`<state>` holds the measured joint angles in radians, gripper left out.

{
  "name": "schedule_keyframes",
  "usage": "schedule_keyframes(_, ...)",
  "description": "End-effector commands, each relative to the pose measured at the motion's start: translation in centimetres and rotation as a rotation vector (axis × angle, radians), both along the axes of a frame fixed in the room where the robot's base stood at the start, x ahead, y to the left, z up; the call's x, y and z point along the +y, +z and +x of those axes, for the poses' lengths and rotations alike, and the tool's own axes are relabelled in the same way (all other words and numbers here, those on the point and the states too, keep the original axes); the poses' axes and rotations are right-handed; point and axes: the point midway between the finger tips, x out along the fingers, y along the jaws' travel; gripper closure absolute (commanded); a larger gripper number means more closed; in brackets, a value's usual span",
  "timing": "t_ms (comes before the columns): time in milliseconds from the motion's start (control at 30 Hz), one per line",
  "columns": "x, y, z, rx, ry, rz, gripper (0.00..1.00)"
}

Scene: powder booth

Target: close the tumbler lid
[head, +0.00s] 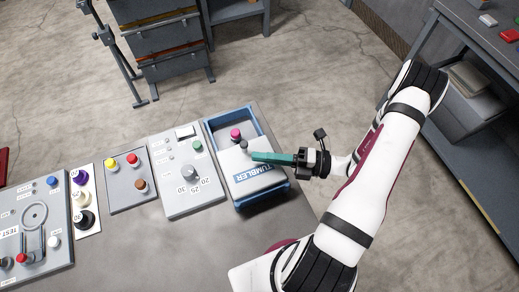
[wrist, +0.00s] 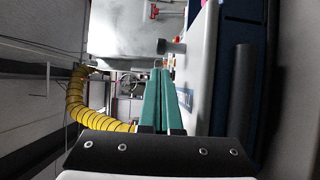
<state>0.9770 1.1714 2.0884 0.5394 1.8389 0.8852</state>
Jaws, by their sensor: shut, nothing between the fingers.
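The tumbler (head: 283,196) is a blue box at the right end of the row of panels. Its light grey lid (head: 264,186) carries the TUMBLER label and lies over most of the box. I cannot tell how far it is shut. A dark grey knob (head: 244,145) stands on the grey top, with a pink knob (head: 235,133) beyond it. My gripper (head: 254,157) has its teal fingers shut and empty, over the lid close to the grey knob. In the wrist view the fingers (wrist: 162,70) point towards a grey knob (wrist: 172,46) beside a pale surface; contact is unclear.
Left of the tumbler stand a dial panel (head: 170,205), a button panel (head: 116,190) and a white strip with knobs (head: 87,224). A shelf unit (head: 475,60) is at the right. A yellow hose (wrist: 75,100) shows in the wrist view.

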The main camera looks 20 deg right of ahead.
Motion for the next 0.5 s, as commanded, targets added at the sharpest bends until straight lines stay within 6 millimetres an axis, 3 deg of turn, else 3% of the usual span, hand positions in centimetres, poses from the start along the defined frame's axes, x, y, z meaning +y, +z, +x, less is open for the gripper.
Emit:
schedule_keyframes(200, 0.4, 0.0, 1.6, -0.001, 0.000, 0.000, 1.00)
schedule_keyframes(500, 0.4, 0.0, 1.7, -0.001, 0.000, 0.000, 1.00)
